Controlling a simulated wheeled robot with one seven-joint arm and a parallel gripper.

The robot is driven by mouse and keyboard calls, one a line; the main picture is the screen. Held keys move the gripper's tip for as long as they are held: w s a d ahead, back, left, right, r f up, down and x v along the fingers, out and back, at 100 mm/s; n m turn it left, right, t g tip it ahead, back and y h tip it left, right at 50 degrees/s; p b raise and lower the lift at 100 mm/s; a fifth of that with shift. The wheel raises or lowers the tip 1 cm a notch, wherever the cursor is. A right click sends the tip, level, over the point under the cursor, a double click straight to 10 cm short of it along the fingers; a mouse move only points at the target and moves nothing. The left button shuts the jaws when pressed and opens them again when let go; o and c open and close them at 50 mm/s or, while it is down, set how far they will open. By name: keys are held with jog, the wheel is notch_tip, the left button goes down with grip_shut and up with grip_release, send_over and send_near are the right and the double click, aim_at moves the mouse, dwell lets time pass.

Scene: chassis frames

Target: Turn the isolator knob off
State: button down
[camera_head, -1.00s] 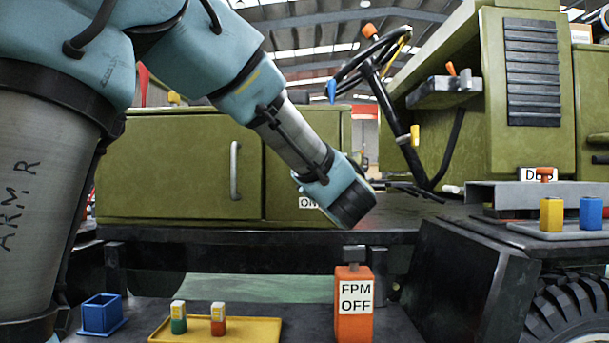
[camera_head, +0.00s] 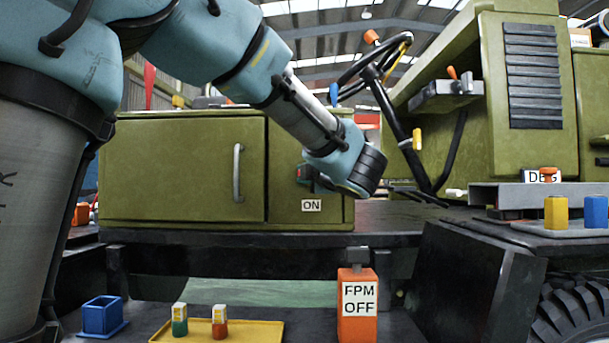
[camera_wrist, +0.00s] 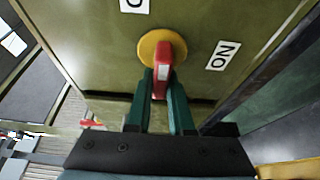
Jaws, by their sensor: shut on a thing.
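The isolator knob (camera_wrist: 163,61) is a red handle with a white strip on a yellow round plate (camera_wrist: 148,47), on an olive-green cabinet face. In the wrist view, my gripper's (camera_wrist: 168,92) two green fingers lie on either side of the handle and are shut on it. An ON label (camera_wrist: 222,55) is to the right of the plate, and a partly cut-off label (camera_wrist: 134,5) is above it. In the head view, my gripper (camera_head: 303,173) is against the cabinet above the ON label (camera_head: 312,205); the knob is mostly hidden there.
An orange block marked FPM OFF (camera_head: 357,308) stands below on the dark deck. A yellow tray (camera_head: 262,332) with two small bottles and a blue box (camera_head: 101,316) are to its left. The steering wheel (camera_head: 372,70) and column stand to the right of my wrist.

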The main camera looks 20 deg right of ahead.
dwell(0.4)
jog(key=c, duration=0.8)
grip_release()
jog(key=s+p, duration=0.2)
jog(key=s, duration=0.8)
jog(key=shift+s+a, duration=0.25)
jog(key=shift+s, duration=0.15)
